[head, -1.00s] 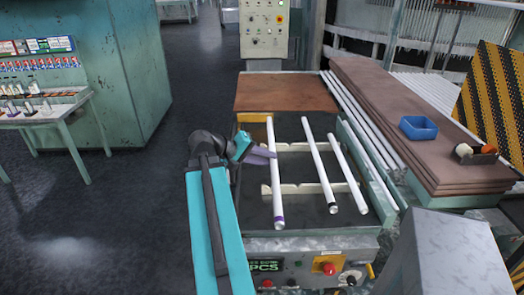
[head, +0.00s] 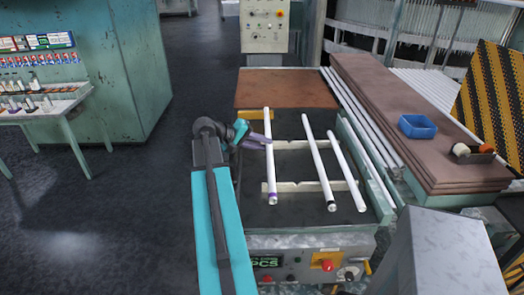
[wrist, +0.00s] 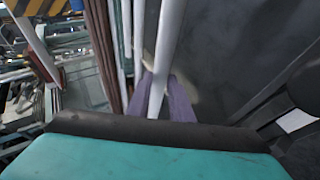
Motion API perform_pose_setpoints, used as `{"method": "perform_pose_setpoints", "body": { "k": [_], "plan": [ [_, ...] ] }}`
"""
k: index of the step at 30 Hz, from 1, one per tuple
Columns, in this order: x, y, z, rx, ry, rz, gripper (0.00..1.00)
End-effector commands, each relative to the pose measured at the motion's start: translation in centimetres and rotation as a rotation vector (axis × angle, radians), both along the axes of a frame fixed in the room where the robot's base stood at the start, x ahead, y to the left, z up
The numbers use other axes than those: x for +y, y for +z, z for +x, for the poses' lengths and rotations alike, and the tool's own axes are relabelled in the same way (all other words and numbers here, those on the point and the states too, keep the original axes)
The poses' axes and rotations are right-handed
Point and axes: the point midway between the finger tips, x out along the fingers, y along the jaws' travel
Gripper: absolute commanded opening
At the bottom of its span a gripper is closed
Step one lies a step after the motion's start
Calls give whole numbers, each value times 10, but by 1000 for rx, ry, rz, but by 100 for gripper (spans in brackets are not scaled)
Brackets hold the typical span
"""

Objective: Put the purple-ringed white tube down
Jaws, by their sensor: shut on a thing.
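The white tube with the purple ring (head: 270,170) lies lengthwise at the left of the machine's bed, its purple-ringed end nearest me. My gripper (head: 264,140) reaches it from the left with purple fingers, shut around the tube's upper-middle part. In the wrist view the tube (wrist: 165,45) passes between the two fingers (wrist: 161,82). The tube crosses over the left ends of two pale notched rails (head: 295,187). I cannot tell whether it touches the rails or hangs just above them.
Two other white tubes, a middle one (head: 318,160) and a right one (head: 346,170), lie across the rails to the right. Brown boards with a blue tray (head: 417,127) stand further right. A control panel (head: 300,268) is at the machine's front. Open floor lies left.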

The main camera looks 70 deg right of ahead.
Motion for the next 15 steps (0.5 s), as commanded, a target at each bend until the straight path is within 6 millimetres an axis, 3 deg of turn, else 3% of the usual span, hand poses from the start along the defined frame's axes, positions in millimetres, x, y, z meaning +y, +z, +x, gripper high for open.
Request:
{"method": "perform_pose_setpoints", "body": {
  "k": [15],
  "plan": [
    [0,-7,0,1,0,2,0]
  ]
}}
